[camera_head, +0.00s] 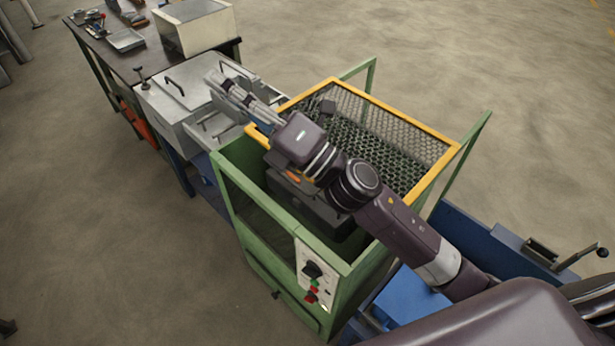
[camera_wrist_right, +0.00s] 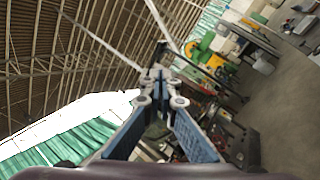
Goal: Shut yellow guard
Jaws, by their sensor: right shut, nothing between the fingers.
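The yellow guard (camera_head: 398,117), a yellow frame with dark mesh, is at the far side of the green machine (camera_head: 245,207) in the head view. The machine's near side is open at the top, with a dark block inside. My right arm crosses over the machine and hides part of the guard's left side and the opening. My right gripper (camera_head: 222,86) is shut and empty, beyond the guard's left corner and over the grey box. The wrist view shows its fingers (camera_wrist_right: 161,78) together with nothing between them. My left gripper is in neither view.
A grey metal box (camera_head: 165,102) with handles and an open drawer stands just left of the machine. A dark workbench (camera_head: 115,67) with trays and a cream box (camera_head: 195,27) is behind it. Green posts (camera_head: 480,132) rise behind the guard. A blue vise bench (camera_head: 490,245) stands at right.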

